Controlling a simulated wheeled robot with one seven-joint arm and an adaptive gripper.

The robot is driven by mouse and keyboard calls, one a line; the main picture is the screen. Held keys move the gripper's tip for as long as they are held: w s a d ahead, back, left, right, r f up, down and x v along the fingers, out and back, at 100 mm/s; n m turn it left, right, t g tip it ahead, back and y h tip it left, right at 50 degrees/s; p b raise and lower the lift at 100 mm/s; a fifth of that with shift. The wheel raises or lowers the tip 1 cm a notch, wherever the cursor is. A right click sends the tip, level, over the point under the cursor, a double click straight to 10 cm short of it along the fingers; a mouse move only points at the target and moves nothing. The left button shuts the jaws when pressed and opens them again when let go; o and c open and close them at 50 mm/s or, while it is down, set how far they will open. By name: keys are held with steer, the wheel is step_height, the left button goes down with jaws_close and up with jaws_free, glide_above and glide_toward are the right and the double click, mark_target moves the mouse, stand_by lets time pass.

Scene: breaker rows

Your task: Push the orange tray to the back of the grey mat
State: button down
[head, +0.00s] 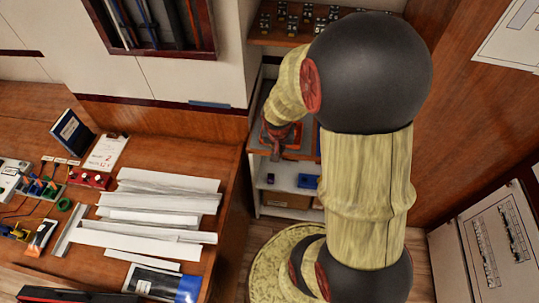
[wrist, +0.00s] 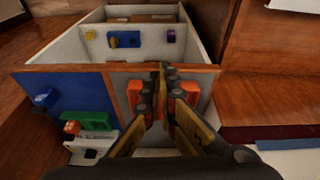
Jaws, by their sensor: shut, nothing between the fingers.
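The orange tray (wrist: 190,92) shows in the wrist view as orange pieces on both sides of my fingers, which hide its middle. It lies on the grey mat (wrist: 122,82), which has a brownish border and sits beside a blue mat. My gripper (wrist: 163,68) is shut and empty, its fingers reaching over the tray area. I cannot tell whether they touch the tray. In the head view my gripper (head: 278,152) is at the shelf unit, small and partly dark, and the tray cannot be made out clearly there.
The blue mat (wrist: 62,82) holds a green item (wrist: 95,121) and a blue item (wrist: 45,98). Another shelf level holds a blue box (wrist: 125,39). In the head view, a wooden bench (head: 225,250) with white strips (head: 150,203) stands left of the shelf unit.

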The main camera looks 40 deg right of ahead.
steer(key=w+d+f+b, duration=0.2)
steer(key=w+d+f, duration=0.3)
steer(key=f, duration=0.4)
steer(key=shift+d+f+m, duration=0.25)
steer(key=shift+f+m, duration=0.05)
stand_by(0.5)
